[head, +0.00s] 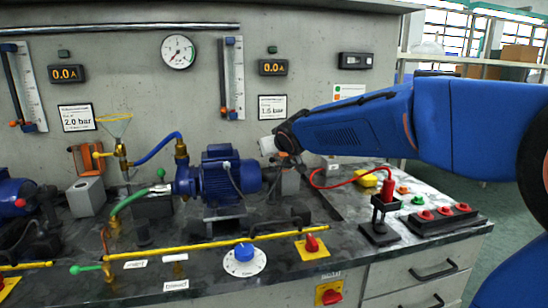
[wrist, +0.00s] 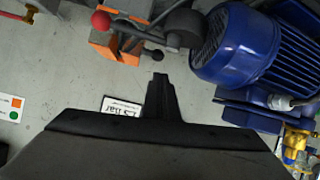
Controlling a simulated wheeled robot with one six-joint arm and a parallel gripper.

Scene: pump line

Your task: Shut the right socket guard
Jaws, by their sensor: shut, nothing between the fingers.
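The right socket guard (wrist: 105,43) shows as orange parts at the top of the wrist view, beside a grey lever with a red ball (wrist: 101,20). In the head view its grey socket block (head: 290,183) stands right of the blue motor (head: 228,182), mostly hidden by the end of my arm. I cannot tell how far the guard is open. My gripper (wrist: 160,80) is shut and empty, its dark fingers pointing towards the guard with a visible gap in the picture. In the head view the fingertips are hard to make out.
The left socket has an orange guard (head: 85,158) standing up behind its grey block (head: 87,196). A red cable (head: 345,181) loops to a plug on a black stand (head: 380,234). A yellow rail (head: 190,247) runs along the bench front. Gauges and signs hang on the wall behind.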

